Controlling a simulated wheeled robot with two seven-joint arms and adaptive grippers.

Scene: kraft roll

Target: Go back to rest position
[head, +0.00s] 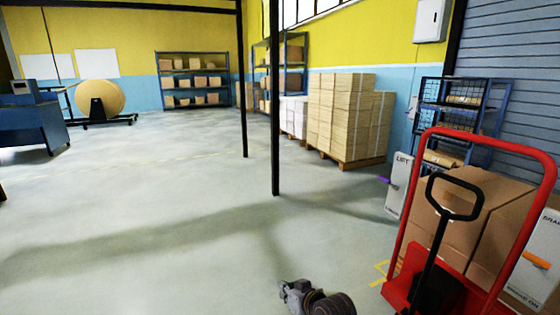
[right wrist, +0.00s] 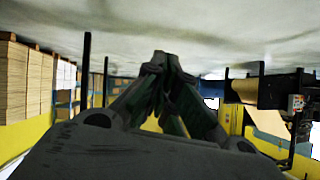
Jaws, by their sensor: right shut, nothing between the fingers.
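My right gripper (head: 285,289) shows at the bottom of the head view, low over bare floor, with part of my arm to its right. In the right wrist view its fingertips (right wrist: 161,62) meet, and it is shut and empty. My left gripper is in neither view. A large kraft roll (head: 102,95) sits on a dark stand far off at the left, well away from my right gripper.
A red hand truck (head: 488,140) with cardboard boxes (head: 455,205) stands close at the right. A dark post (head: 275,120) rises mid-view. Stacked cartons (head: 340,115) stand on a pallet behind it. Open floor (head: 150,225) lies ahead and left.

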